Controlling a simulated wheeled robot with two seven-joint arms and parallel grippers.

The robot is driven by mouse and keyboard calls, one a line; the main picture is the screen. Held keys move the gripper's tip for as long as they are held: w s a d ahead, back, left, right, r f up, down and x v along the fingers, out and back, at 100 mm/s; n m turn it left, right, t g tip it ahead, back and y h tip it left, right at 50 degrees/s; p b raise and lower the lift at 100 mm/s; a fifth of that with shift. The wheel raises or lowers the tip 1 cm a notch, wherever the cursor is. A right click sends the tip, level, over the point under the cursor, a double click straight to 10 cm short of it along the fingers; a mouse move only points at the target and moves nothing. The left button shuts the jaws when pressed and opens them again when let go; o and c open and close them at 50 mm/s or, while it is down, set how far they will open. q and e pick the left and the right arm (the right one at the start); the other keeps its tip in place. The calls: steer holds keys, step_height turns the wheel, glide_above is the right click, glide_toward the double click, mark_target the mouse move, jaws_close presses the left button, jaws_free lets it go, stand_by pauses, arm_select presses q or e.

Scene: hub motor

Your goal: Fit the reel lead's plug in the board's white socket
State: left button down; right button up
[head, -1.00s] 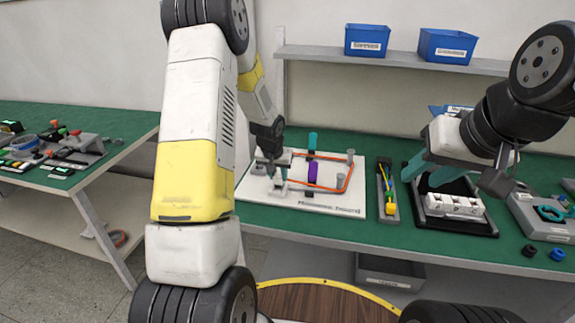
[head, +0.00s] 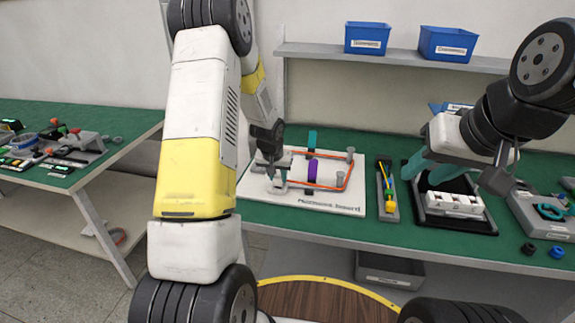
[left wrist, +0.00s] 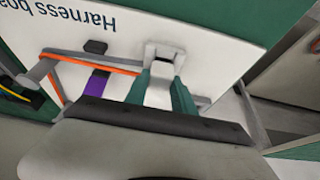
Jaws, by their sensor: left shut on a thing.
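The white harness board (head: 325,204) lies on the green bench, with an orange lead (head: 348,174) run around its grey posts. My left gripper (head: 277,184) is low over the board's left part. In the left wrist view its teal fingers (left wrist: 160,96) are shut on a pale plug (left wrist: 158,97). A white socket block (left wrist: 163,52) is directly at the fingertips. The plug's front meets or nearly meets it; I cannot tell whether it is seated. The orange lead reaches the fingers from the left. My right gripper (head: 424,178) has its teal fingers apart above a black tray.
The black tray (head: 488,222) holds a white block row (head: 455,204). A narrow grey tray (head: 388,213) with yellow pieces lies between board and tray. A purple piece (head: 311,168) and a teal piece (head: 312,141) stand on the board. Blue bins (head: 368,38) sit on the shelf.

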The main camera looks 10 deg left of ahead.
arm_select(q)
steer(key=shift+f, duration=0.35)
steer(key=c, duration=1)
jaws_free()
steer(key=shift+o, duration=0.2)
steer(key=shift+r, duration=0.1)
steer(key=v, duration=0.7)
steer(key=shift+r, duration=0.3)
